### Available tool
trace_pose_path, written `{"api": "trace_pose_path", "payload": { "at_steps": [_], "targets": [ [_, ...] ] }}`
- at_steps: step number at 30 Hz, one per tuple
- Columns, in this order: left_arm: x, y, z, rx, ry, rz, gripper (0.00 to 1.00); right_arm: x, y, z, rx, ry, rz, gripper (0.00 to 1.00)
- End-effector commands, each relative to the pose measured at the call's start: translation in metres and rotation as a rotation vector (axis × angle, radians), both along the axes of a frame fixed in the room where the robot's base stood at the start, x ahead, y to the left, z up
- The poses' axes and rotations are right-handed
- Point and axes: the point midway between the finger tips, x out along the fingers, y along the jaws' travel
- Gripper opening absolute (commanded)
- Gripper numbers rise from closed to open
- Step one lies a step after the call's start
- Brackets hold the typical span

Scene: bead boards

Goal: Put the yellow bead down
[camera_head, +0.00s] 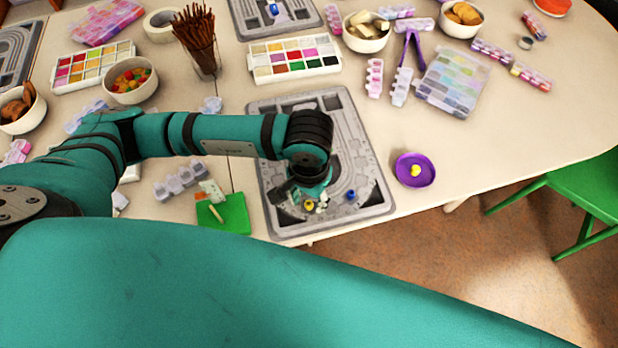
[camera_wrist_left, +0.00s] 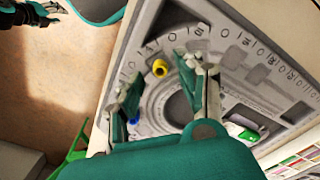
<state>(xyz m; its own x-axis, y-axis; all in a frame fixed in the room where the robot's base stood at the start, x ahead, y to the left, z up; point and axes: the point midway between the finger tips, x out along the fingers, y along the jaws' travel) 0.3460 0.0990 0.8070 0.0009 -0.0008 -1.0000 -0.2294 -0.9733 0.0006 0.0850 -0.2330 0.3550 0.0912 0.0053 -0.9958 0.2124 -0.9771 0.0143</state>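The yellow bead (camera_head: 309,204) is near the front edge of the grey bead board (camera_head: 364,137). In the left wrist view the yellow bead (camera_wrist_left: 160,68) appears to rest on the board, in the gap between my left fingertips, with space on both sides. My left gripper (camera_wrist_left: 160,72) is open and points down at the board; in the head view the left gripper (camera_head: 312,200) partly hides this area. A blue bead (camera_head: 350,195) is on the board to the right. What seems to be my right gripper (camera_wrist_left: 42,12) shows small at the wrist view's corner; its opening is unclear.
A purple dish (camera_head: 402,180) with a yellow piece stands right of the board. A green mat (camera_head: 236,213) lies left of it. A paint set (camera_head: 262,78) and a cup of brown sticks (camera_head: 198,40) stand behind.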

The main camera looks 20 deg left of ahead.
Motion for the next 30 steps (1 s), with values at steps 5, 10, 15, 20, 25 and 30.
{"api": "trace_pose_path", "payload": {
  "at_steps": [5,10,15,20,25,30],
  "targets": [
    [0.001,0.0,0.04,-0.002,-0.007,-0.003,0.38,0.0,0.0,-0.009,0.0,0.0,0.0,0.43],
    [0.001,0.0,0.074,0.0,-0.006,-0.002,0.38,0.0,-0.001,-0.013,-0.001,0.0,0.001,0.43],
    [0.0,0.0,0.095,0.001,-0.002,-0.001,0.38,0.0,-0.001,-0.014,-0.001,0.001,0.001,0.43],
    [0.0,0.0,0.102,0.001,0.0,-0.001,0.38,0.0,-0.002,-0.015,-0.002,0.001,0.001,0.43],
    [-0.001,0.0,0.102,0.001,0.001,-0.001,0.38,0.0,-0.003,-0.015,-0.003,0.0,0.002,0.43],
    [-0.001,0.0,0.102,0.001,0.001,-0.001,0.38,0.0,-0.003,-0.015,-0.003,0.0,0.001,0.43]
  ]
}}
